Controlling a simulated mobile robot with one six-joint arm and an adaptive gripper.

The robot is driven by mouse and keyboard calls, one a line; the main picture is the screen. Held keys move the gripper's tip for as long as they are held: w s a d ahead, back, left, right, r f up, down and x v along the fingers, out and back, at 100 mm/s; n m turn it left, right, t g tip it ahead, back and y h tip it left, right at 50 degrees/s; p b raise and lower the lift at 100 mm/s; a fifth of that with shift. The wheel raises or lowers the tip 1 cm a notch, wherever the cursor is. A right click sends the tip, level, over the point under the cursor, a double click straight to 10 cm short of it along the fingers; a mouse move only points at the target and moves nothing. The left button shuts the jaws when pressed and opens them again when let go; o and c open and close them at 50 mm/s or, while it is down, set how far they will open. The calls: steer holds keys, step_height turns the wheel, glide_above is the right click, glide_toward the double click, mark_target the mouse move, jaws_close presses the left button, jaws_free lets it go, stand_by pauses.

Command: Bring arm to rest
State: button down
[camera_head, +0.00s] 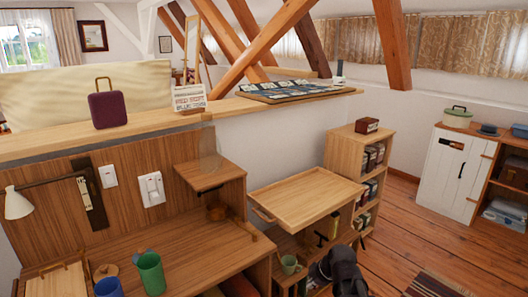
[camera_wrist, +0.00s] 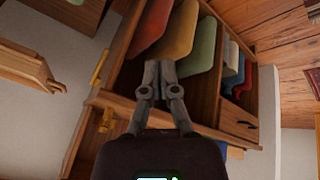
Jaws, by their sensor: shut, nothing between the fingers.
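My gripper (camera_wrist: 158,72) shows in the wrist view with its two grey fingers together at the tips and nothing between them. Behind the fingertips is a wooden shelf unit (camera_wrist: 115,105) holding colored upright items, among them a green one (camera_wrist: 197,50) and an orange one (camera_wrist: 172,30). I cannot tell the exact gap between the fingers and these items.
A wooden tray (camera_head: 308,196) lies beside a low bookcase (camera_head: 346,152). A desk with a green cup (camera_head: 150,273) and a blue cup (camera_head: 108,288) is at lower left. A white cabinet (camera_head: 455,175) stands at right. Open plank floor (camera_head: 405,240) lies between.

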steer(key=s+d+f+m+g+h, duration=0.15)
steer(key=s+m, duration=0.25)
steer(key=m, duration=0.4)
steer(key=s+d+f+m+g+h, duration=0.1)
steer(key=s+m+g+h, duration=0.2)
steer(key=m, duration=0.5)
step_height(320, 180, up, 30)
steer(key=s+p, duration=0.1)
steer(key=p, duration=2.9)
steer(key=shift+a+r+y, duration=0.25)
steer(key=shift+y, duration=0.2)
steer(key=c, duration=1.4)
jaws_free()
steer(key=shift+s+t, duration=0.1)
steer(key=shift+t, duration=0.15)
